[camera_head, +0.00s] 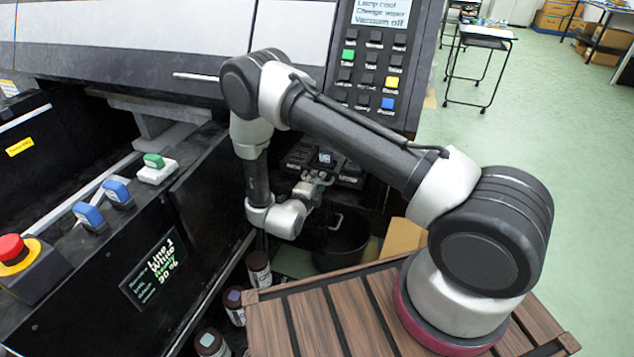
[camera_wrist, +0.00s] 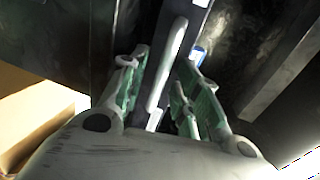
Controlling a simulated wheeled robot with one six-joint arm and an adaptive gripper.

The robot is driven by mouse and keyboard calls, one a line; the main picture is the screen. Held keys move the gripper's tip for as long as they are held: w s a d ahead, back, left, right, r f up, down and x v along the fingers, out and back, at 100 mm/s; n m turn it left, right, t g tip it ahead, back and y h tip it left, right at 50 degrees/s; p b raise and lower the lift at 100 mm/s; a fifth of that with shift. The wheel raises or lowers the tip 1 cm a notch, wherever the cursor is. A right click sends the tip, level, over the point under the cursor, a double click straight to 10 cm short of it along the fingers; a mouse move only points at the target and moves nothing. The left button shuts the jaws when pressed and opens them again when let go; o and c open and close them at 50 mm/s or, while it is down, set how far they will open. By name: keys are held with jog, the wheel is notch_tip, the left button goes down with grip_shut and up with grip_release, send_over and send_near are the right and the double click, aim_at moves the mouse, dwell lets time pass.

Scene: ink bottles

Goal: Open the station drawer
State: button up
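The station drawer's dark front shows behind my gripper in the head view, below the control panel, with a small blue label (camera_head: 325,157) on it. My gripper (camera_head: 318,180) is at this front, small and partly hidden by its own wrist. In the wrist view a pale bar handle (camera_wrist: 168,62) runs between the two green-padded fingers of my gripper (camera_wrist: 163,85). The fingers are apart, with dark gaps visible beside the bar. I cannot tell whether either finger touches it. A blue patch (camera_wrist: 201,53) shows just past the right finger.
A black pot (camera_head: 342,245) stands on the floor below my gripper. Dark bottles (camera_head: 259,270) stand left of my slatted base. A black counter with a red emergency button (camera_head: 12,248) is at left. A cardboard box (camera_head: 402,237) sits beside the pot. Open green floor lies at right.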

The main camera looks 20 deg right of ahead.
jog(key=shift+w+d, duration=0.2)
jog(key=shift+w, duration=0.1)
grip_shut()
